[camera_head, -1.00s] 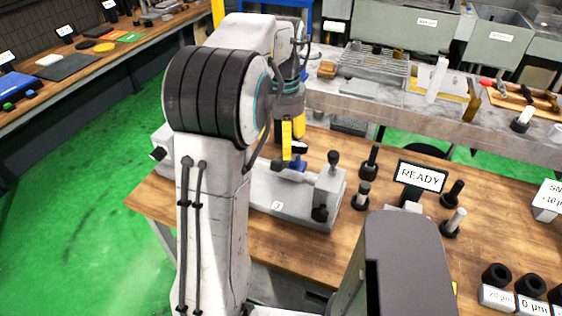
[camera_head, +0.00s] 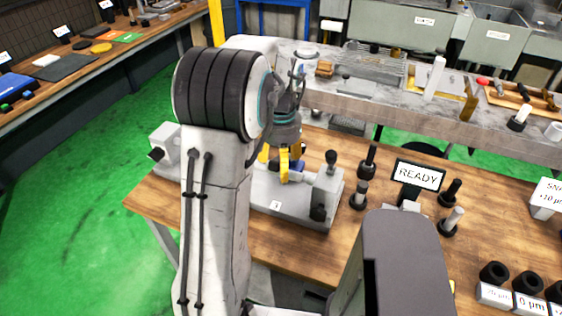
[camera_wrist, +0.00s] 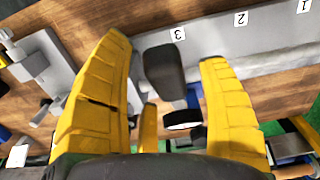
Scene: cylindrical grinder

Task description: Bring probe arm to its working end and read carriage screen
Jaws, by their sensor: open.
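In the wrist view my gripper (camera_wrist: 160,90) is open. A dark rounded block (camera_wrist: 165,72), perhaps the probe arm's handle, shows between the yellow fingers, with gaps on both sides. A black-and-white round end (camera_wrist: 183,119) lies just below it. I cannot tell how the arm is set; my own arm hides part of the fixture. A screen (camera_head: 417,176) reads READY.
Dark-based posts (camera_head: 370,160) stand between the fixture and the screen. Labelled blocks (camera_head: 528,303) with black rings are at the lower right. The grey body with labels 3, 2, 1 (camera_wrist: 230,40) runs across the wrist view's top.

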